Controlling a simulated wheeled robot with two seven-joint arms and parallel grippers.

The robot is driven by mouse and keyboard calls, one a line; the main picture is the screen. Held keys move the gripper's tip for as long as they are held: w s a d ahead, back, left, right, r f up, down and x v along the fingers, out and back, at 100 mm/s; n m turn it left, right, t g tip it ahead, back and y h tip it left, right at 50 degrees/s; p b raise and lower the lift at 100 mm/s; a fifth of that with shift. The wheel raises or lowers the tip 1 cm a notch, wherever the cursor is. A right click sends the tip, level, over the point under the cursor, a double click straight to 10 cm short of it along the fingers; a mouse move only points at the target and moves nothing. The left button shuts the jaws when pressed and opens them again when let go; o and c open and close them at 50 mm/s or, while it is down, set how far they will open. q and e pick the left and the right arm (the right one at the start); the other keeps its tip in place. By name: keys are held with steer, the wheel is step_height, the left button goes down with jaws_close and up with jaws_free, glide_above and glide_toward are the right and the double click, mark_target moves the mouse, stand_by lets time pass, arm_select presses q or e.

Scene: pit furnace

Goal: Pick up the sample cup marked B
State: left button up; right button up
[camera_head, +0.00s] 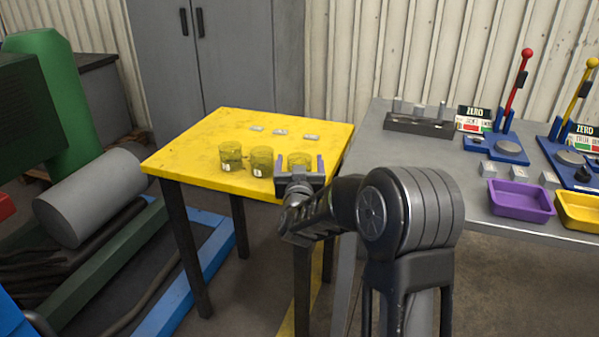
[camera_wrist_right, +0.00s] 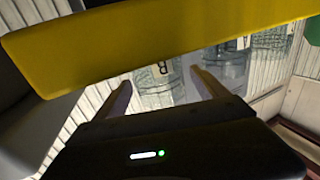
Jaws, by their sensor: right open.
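Three clear cups stand in a row near the front edge of the yellow table. The left cup (camera_head: 231,157) and middle cup (camera_head: 262,162) have small labels too small to read. My right gripper (camera_head: 299,167) is open at the front edge, its fingers to either side of the right cup (camera_head: 299,158), whose lower part is hidden. The right wrist view is upside down; there the cup with a label that looks like B (camera_wrist_right: 158,90) shows between the open fingers (camera_wrist_right: 160,80). I cannot tell how deep it sits between them. My left gripper is out of view.
Small metal pieces (camera_head: 280,133) lie farther back on the yellow table (camera_head: 190,150). A grey bench (camera_head: 390,165) adjoins on the right, with lever presses (camera_head: 497,146), a purple tray (camera_head: 519,213) and a yellow tray (camera_head: 581,222). A grey cylinder (camera_head: 90,198) lies left.

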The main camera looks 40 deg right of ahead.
steer(key=x, duration=0.2)
steer(key=shift+w+d, duration=0.2)
steer(key=shift+w, duration=0.1)
steer(key=shift+c, duration=0.2)
steer(key=c, duration=1.4)
step_height(320, 180, up, 10)
steer(key=p, duration=0.2)
